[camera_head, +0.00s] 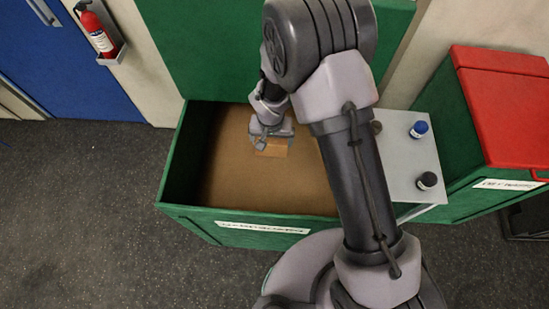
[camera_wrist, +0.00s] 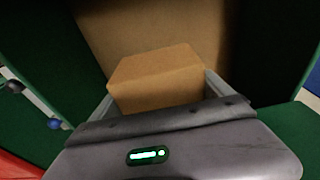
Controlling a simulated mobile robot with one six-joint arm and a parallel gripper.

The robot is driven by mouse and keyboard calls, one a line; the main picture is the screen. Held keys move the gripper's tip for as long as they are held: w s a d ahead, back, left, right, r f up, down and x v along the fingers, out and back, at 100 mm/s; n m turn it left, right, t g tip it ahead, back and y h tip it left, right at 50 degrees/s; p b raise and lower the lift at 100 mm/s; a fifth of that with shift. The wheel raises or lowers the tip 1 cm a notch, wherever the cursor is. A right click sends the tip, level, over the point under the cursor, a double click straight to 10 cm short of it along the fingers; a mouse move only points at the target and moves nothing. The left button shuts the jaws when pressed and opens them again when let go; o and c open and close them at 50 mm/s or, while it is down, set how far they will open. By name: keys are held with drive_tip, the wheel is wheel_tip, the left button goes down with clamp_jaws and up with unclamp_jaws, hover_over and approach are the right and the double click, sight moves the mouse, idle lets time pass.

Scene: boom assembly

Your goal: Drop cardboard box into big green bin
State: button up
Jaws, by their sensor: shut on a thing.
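The big green bin (camera_head: 170,182) stands open, its lid raised at the back and a label on its front wall. Its inside floor looks brown. The small cardboard box (camera_head: 272,148) is held over the bin's opening, inside its outline in the head view. My gripper (camera_head: 270,138) is shut on the box. In the wrist view the box (camera_wrist: 155,80) sits between the two grey fingers, with the bin's brown bottom beyond it. How far the box is above the bottom is hard to tell. My arm hides the bin's right part in the head view.
A grey side table (camera_head: 400,165) to the right bears a blue-capped jar (camera_head: 418,130) and a dark-capped jar (camera_head: 427,181). A green bin with a red lid (camera_head: 505,105) stands farther right. A fire extinguisher (camera_head: 98,32) hangs by the blue door (camera_head: 75,65). The floor at left is clear.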

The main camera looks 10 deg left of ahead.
wheel_tip(320, 180, down, 3)
drive_tip(key=shift+f+b, duration=0.2)
drive_tip(key=shift+b, duration=0.4)
drive_tip(key=o, duration=1.1)
drive_tip(key=shift+c, duration=0.2)
drive_tip(key=shift+r, duration=0.2)
wheel_tip(320, 180, up, 17)
drive_tip(key=s, duration=0.2)
drive_tip(key=shift+s, duration=0.3)
drive_tip(key=shift+d, duration=0.1)
